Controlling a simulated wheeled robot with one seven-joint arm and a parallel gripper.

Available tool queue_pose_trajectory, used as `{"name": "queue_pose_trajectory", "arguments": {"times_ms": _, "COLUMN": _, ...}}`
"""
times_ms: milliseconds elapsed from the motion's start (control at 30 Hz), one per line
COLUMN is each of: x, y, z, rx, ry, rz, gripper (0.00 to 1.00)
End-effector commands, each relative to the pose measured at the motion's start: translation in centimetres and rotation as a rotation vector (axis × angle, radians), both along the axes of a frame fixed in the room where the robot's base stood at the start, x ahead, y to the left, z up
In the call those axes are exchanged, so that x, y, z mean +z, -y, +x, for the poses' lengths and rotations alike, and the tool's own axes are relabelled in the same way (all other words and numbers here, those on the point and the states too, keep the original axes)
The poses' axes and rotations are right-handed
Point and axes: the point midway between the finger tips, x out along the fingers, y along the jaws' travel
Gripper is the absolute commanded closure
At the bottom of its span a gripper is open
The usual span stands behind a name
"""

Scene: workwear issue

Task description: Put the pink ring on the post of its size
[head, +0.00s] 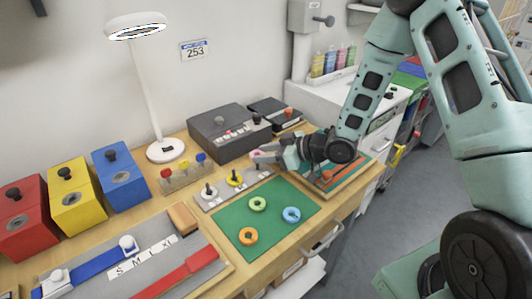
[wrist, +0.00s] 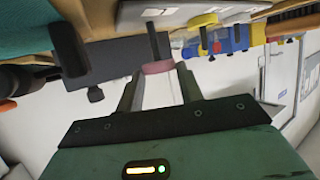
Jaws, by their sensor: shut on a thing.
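My gripper (head: 262,155) reaches in from the right over the grey post board (head: 208,203) and is shut on the pink ring (head: 256,153). The ring also shows in the wrist view (wrist: 157,67), between the fingertips. A dark post (wrist: 152,40) lines up with the ring there, its free end at the ring; I cannot tell whether the ring is around it. The yellow ring (head: 235,181) sits on the middle post. The left post (head: 209,190) carries no coloured ring. The right post's base is partly hidden by my gripper.
A green mat (head: 275,232) in front holds a green ring (head: 257,203), a blue ring (head: 291,214) and an orange ring (head: 248,236). A grey box (head: 225,130) stands behind the board. A small rack with coloured knobs (head: 183,175) and a lamp (head: 165,150) stand left.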

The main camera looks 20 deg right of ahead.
Motion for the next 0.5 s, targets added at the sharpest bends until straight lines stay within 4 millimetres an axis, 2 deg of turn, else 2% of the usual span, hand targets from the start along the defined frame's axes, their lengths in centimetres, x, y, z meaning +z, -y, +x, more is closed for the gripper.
{"name": "queue_pose_trajectory", "arguments": {"times_ms": 500, "x": -0.81, "y": 0.01, "z": 0.01, "rx": 0.000, "ry": 0.000, "rz": 0.000, "gripper": 0.84}}
